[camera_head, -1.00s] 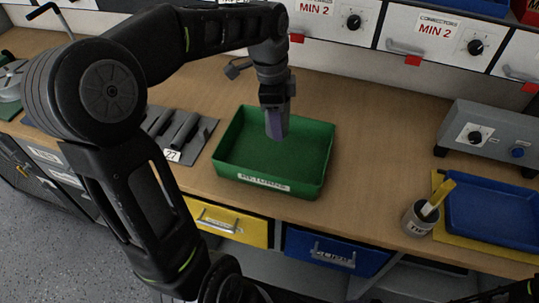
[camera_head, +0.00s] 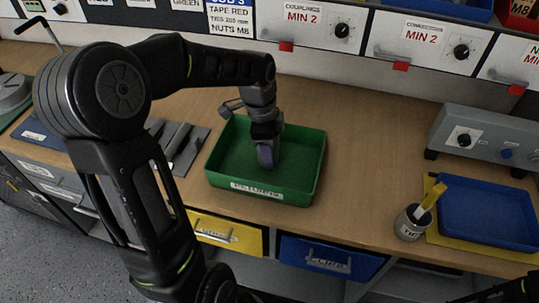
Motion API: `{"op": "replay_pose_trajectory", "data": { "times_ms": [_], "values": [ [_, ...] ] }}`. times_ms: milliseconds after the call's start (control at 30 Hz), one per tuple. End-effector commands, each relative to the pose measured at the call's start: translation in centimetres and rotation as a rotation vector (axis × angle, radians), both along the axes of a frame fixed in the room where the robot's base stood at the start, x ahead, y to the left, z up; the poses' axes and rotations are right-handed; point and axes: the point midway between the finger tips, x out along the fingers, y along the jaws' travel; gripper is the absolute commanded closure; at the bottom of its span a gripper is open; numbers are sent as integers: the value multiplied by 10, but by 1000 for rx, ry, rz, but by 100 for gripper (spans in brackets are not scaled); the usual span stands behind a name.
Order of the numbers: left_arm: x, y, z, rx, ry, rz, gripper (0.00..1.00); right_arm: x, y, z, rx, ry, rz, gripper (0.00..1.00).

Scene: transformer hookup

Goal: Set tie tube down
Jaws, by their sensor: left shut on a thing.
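The tie tube (camera_head: 266,157) is a purple-grey piece held upright below my left gripper (camera_head: 265,140). My left gripper is shut on it and points down into the green tray labelled "RETURNS" (camera_head: 308,180). The tube's lower end is inside the tray's walls, near its middle; I cannot tell whether it touches the tray floor. A dark part at the lower right edge (camera_head: 512,292) seems to be my right arm; its gripper fingers do not show clearly.
A grey tool rest (camera_head: 190,150) lies left of the tray. At right stand a tin with a yellow-handled brush (camera_head: 412,224), a blue tray (camera_head: 455,228) and a grey box with a knob (camera_head: 490,138). The bench right of the green tray is clear.

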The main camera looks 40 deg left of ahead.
Motion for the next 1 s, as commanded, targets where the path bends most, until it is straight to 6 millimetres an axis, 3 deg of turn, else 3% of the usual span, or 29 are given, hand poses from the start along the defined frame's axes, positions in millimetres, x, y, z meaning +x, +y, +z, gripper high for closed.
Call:
{"op": "replay_pose_trajectory", "data": {
  "times_ms": [167, 533, 567, 800, 1000],
  "values": [
    [0, 0, -21, -2, 3, 0, 91, 0, 0, 2, 0, 0, 0, 26],
    [0, 0, -26, -1, 1, 0, 91, 0, 0, -2, 0, 0, 0, 26],
    [0, 0, -26, -1, 1, 0, 50, 0, 0, -1, 0, 0, 0, 26],
    [0, 0, -25, -1, 1, 0, 31, 0, 0, -1, 0, 0, 0, 26],
    [0, 0, -25, -1, 1, 0, 29, 0, 0, -1, 0, 0, 0, 26]
  ]
}}
